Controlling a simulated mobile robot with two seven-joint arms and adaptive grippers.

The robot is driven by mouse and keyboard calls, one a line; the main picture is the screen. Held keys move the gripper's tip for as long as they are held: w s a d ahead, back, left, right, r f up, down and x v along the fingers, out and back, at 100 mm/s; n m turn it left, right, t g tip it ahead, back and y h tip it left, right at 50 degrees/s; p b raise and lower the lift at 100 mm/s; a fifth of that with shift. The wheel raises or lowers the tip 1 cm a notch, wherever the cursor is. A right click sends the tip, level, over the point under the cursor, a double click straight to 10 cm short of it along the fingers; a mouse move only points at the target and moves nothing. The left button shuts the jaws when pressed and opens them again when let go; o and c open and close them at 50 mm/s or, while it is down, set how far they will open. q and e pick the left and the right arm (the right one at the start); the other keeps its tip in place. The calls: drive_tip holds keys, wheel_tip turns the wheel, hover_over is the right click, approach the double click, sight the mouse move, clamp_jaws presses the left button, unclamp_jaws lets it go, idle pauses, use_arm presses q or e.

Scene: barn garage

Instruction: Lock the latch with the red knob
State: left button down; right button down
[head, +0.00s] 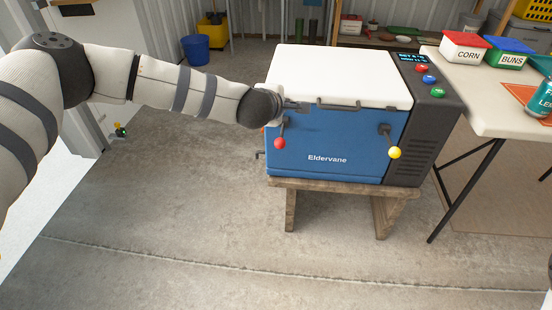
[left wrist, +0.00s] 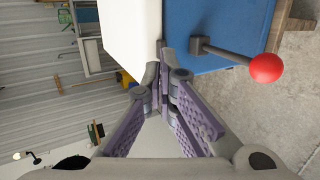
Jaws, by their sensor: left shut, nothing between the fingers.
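The blue cooler (head: 330,135) with a white lid (head: 340,75) stands on a wooden stand. Its left latch has a dark lever with a red knob (head: 279,143), hanging down on the front. The red knob (left wrist: 267,68) and its lever (left wrist: 220,50) also show in the left wrist view. A matching latch with a yellow knob (head: 394,152) hangs at the right. My left gripper (left wrist: 165,78) is shut and empty at the lid's front left edge, beside the lever's pivot and apart from the red knob. My right gripper is not in view.
The wooden stand (head: 290,205) carries the cooler. A folding table (head: 500,105) with corn (head: 464,47) and buns (head: 508,54) containers is close on the right. A dark lid handle (head: 338,105) runs along the front. The concrete floor in front is clear.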

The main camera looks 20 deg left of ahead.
use_arm(q)
drive_tip(key=shift+r, duration=0.1)
idle(0.7)
drive_tip(key=shift+r+p, duration=0.5)
drive_tip(key=shift+r, duration=0.3)
